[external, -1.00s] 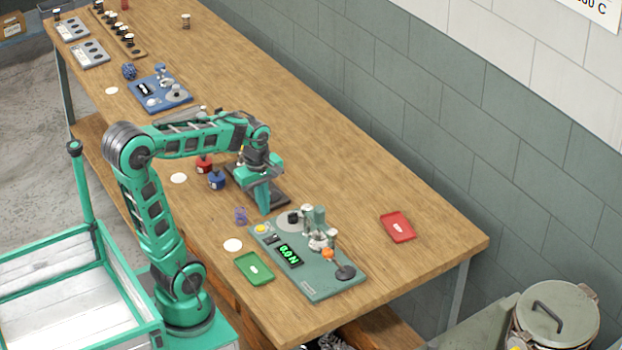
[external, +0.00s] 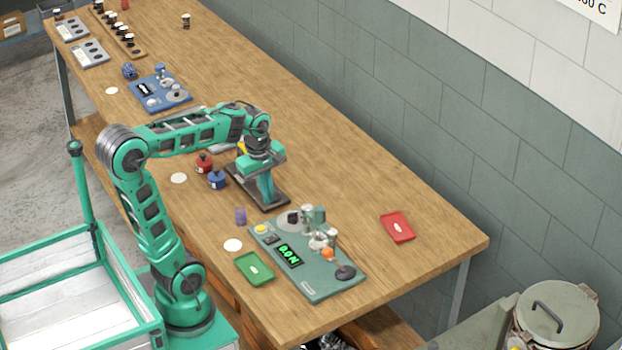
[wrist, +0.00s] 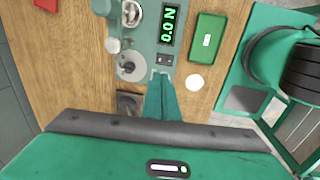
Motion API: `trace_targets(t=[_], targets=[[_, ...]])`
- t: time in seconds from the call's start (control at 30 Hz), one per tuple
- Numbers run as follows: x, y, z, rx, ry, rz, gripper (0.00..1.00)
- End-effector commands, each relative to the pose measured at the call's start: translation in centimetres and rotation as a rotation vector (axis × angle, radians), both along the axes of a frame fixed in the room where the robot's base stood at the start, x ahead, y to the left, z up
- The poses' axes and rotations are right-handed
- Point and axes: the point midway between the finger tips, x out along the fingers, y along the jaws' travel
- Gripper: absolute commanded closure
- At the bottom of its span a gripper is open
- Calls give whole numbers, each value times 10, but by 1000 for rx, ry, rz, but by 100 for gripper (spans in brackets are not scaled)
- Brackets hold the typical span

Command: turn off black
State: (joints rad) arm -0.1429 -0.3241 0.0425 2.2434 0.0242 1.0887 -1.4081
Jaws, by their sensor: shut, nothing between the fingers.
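A black-based device (external: 280,204) lies on the bench, mostly hidden behind my gripper in the external view. A dark corner of it shows in the wrist view (wrist: 128,103). Its controls and any switch on it cannot be made out. My gripper (external: 268,202) points down over this black base, with its fingers shut and empty. In the wrist view the closed fingers (wrist: 161,90) reach toward the near edge of the green tester. I cannot tell whether the fingertips touch the black base.
The green tester (external: 318,282) has a lit display, seen also in the wrist view (wrist: 168,25). A green tray (external: 254,268), red tray (external: 397,227), red pot (external: 204,163), blue pot (external: 217,180) and purple cup (external: 240,216) stand around. A blue tester (external: 180,102) is farther back.

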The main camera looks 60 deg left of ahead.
Motion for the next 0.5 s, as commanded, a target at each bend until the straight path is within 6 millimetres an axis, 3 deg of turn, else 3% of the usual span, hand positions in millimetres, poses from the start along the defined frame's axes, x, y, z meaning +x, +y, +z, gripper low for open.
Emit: trace_targets(t=[0.27, 0.5], targets=[[0, 0, -6, 0, 3, 1, 100], [4, 0, -41, -1, 6, 1, 100]])
